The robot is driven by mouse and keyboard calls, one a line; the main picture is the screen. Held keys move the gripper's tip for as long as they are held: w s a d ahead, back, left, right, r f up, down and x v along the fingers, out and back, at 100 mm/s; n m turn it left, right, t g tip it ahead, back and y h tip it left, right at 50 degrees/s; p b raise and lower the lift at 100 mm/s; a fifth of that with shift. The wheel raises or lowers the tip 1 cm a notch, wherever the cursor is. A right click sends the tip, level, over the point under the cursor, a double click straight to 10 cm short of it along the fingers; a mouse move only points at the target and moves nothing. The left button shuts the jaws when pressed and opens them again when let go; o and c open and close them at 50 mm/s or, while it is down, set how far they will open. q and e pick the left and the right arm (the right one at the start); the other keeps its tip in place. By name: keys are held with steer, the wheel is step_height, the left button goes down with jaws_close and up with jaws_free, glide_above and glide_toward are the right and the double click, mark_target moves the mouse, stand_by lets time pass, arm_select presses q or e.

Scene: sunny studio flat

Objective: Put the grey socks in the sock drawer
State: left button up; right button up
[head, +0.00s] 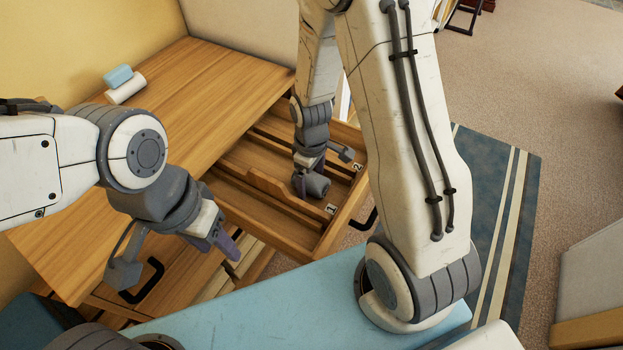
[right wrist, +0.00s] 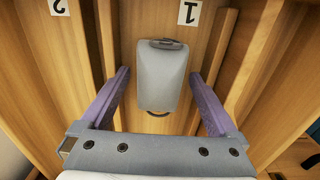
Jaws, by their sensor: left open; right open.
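The grey socks (head: 314,187) are a rolled bundle in the open drawer (head: 285,240), near the front labels 1 and 2. In the right wrist view the grey socks (right wrist: 162,82) lie between the purple fingers, in line with label 1 (right wrist: 188,12). I cannot tell whether they rest on the drawer floor. My right gripper (head: 320,170) is down in the drawer and open around the socks; it also shows in the right wrist view (right wrist: 160,78). My left gripper (head: 177,260) is open and empty, in front of the dresser.
A light blue roll (head: 118,76) and a white roll (head: 126,90) sit together on the dresser top (head: 190,85). Wooden dividers split the drawer; label 2 (right wrist: 58,6) marks the neighbouring compartment. A blue striped rug (head: 510,200) lies right.

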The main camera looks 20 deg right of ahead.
mark_target(311, 176)
step_height(311, 176, up, 11)
steer(key=shift+f+p, duration=0.1)
steer(key=shift+p, duration=0.65)
steer(key=s+a+r, duration=0.4)
steer(key=s+a, duration=0.2)
steer(key=s, duration=0.3)
steer(key=s+a+r+y, duration=0.1)
steer(key=s+a+r, duration=0.4)
steer(key=s, duration=0.4)
steer(key=shift+a+r, duration=0.25)
steer(key=shift+a, duration=0.45)
